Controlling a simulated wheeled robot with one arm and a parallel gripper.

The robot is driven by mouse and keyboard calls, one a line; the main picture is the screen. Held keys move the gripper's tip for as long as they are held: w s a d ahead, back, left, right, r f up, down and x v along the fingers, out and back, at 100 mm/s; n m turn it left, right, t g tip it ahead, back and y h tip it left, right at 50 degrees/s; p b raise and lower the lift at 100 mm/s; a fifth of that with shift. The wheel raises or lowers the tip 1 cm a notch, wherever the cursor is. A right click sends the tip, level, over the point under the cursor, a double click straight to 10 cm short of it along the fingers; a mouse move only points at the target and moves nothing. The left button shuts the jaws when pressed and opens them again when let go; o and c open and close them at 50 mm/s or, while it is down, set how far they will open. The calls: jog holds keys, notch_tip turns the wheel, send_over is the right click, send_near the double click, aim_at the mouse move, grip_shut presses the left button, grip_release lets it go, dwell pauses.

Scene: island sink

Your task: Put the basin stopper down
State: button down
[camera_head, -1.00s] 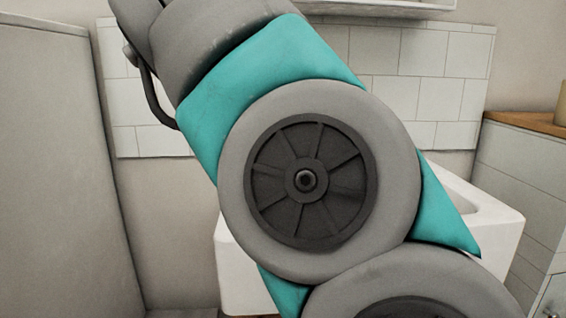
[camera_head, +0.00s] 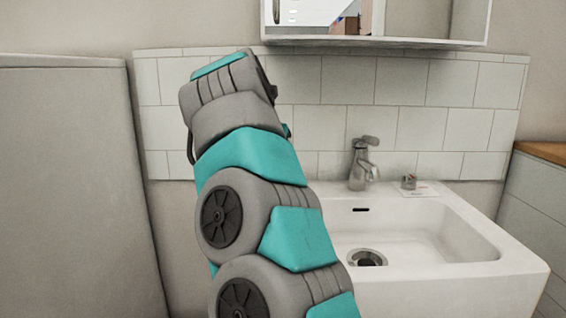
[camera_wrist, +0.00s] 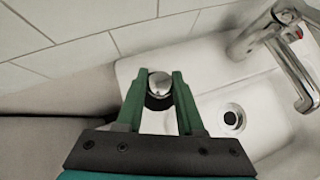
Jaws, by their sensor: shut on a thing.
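The basin stopper (camera_wrist: 160,84), a round shiny metal cap with a dark underside, sits between the green fingers of my gripper (camera_wrist: 159,78) in the wrist view. My gripper is shut on it and holds it over the left side of the white sink (camera_wrist: 205,60). The stopper's lower part is hard to make out. The drain hole (camera_wrist: 231,117) is to the right of the fingers; it also shows in the head view (camera_head: 367,258). In the head view my arm hides the gripper and stopper.
The chrome faucet (camera_head: 361,162) rises at the back of the sink (camera_head: 505,262), right of my gripper in the wrist view. A small object (camera_head: 409,182) stands on the back ledge. A tiled wall (camera_head: 415,115) and mirror cabinet (camera_head: 375,41) are behind. The bowl looks clear.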

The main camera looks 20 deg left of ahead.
jog(key=shift+w+a+f+p, duration=0.1)
jog(key=shift+w+a+p, duration=0.1)
jog(key=shift+w+p, duration=0.4)
jog(key=shift+w+a+p, duration=0.15)
jog(key=shift+w, duration=0.75)
jog(key=shift+w+f, duration=0.2)
jog(key=shift+s+f+b, duration=0.1)
jog(key=shift+f+b, duration=0.85)
jog(key=shift+f, duration=0.7)
jog(key=shift+f, duration=0.1)
jog(key=c, duration=0.5)
grip_release()
jog(key=shift+c, duration=0.2)
